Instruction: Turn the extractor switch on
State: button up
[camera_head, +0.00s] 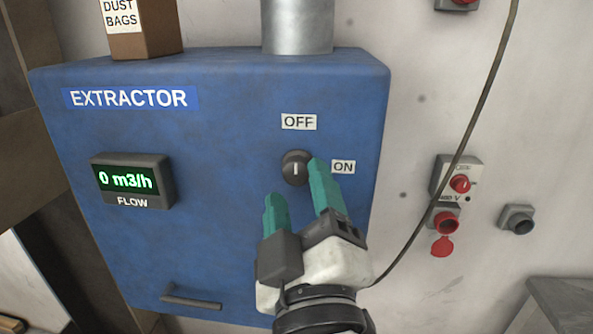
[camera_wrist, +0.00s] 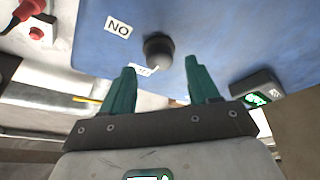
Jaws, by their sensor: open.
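The extractor switch (camera_head: 296,168) is a round black knob on the front of the blue extractor cabinet (camera_head: 235,225). Its white mark points up toward the OFF label (camera_head: 299,122). The ON label (camera_head: 343,167) is to its right. My gripper (camera_head: 294,185) has green fingers, spread apart and empty, just in front of and below the knob. The right fingertip partly overlaps the knob's edge in the head view. In the wrist view the knob (camera_wrist: 158,50) lies beyond and between the fingertips (camera_wrist: 160,78), apart from them.
A cardboard dust bags box (camera_head: 145,35) and a metal duct (camera_head: 297,25) stand on top of the cabinet. A handle (camera_head: 191,302) juts out low on its front. A hanging cable (camera_head: 482,95) and red sockets (camera_head: 446,223) are on the wall at right.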

aim_at(297, 170)
jog(key=shift+x, duration=1.25)
jog(key=shift+c, duration=0.2)
jog(key=c, duration=1)
jog(key=shift+o, duration=0.2)
